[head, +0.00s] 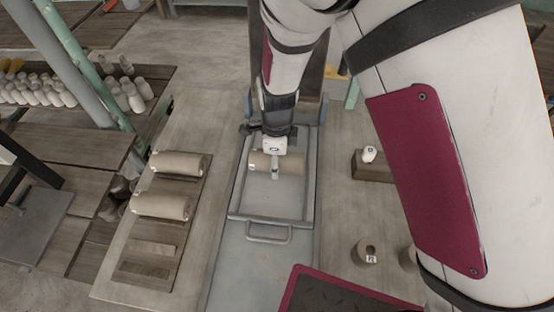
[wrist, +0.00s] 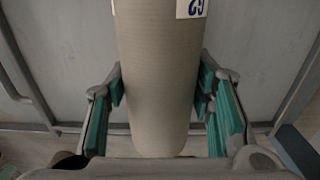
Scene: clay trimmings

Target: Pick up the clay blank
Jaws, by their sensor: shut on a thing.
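A clay blank (head: 290,163), a beige cylinder, lies on its side in the grey metal tray (head: 233,190) in the head view. My gripper (head: 275,172) is over it, shut on its body. In the wrist view the blank (wrist: 155,80) stands between the two green-padded fingers of my gripper (wrist: 160,92), and both pads press its sides. A white label with a blue mark sits at its top edge in that view. I cannot tell whether the blank touches the tray floor.
Two more clay cylinders (head: 180,164) (head: 163,205) lie on a slatted wooden rack (head: 147,272) at left. A small white object (head: 369,154) sits on a wooden block at right. A short hollow clay piece (head: 366,251) stands at lower right. The tray has a front handle (head: 268,238).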

